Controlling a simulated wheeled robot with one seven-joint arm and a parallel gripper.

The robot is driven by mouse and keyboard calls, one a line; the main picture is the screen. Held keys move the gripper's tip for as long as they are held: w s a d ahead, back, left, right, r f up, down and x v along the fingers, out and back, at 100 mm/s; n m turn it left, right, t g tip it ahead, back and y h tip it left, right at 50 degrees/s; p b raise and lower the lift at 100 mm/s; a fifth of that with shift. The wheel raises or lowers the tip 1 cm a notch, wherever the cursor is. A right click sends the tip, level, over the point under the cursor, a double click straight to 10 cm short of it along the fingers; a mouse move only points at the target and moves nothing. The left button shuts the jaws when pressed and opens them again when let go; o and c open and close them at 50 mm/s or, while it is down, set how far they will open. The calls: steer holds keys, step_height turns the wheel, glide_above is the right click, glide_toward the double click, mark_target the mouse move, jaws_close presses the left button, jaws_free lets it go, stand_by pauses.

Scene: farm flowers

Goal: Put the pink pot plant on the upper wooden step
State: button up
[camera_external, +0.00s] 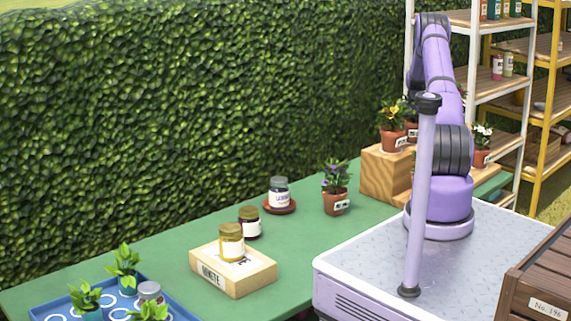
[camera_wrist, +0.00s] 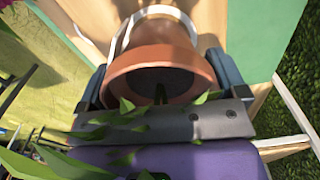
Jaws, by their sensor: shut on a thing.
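My gripper (camera_wrist: 163,84) is shut on a terracotta pot (camera_wrist: 150,57), with one dark finger on each side of it. The pot has a pale band, and green leaves cross in front of its rim. A bit of magenta shows at the left edge of the wrist view, so the held plant may be the pink one; its bloom is mostly out of frame. A wooden surface (camera_wrist: 88,18) shows beyond the pot; whether they touch I cannot tell. In the external view the wooden step (camera_external: 378,178) stands on the green table, partly hidden by my arm, which also hides my gripper.
A yellow-flowered pot (camera_external: 393,138) stands on the wooden step, with another pot (camera_external: 412,131) close behind. A white-flowered pot (camera_external: 481,158) is right of my arm. A purple-flowered pot (camera_external: 336,203) and several jars stand on the green table (camera_external: 300,247). Shelves (camera_external: 500,85) rise behind.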

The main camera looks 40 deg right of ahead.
steer(key=o, duration=0.9)
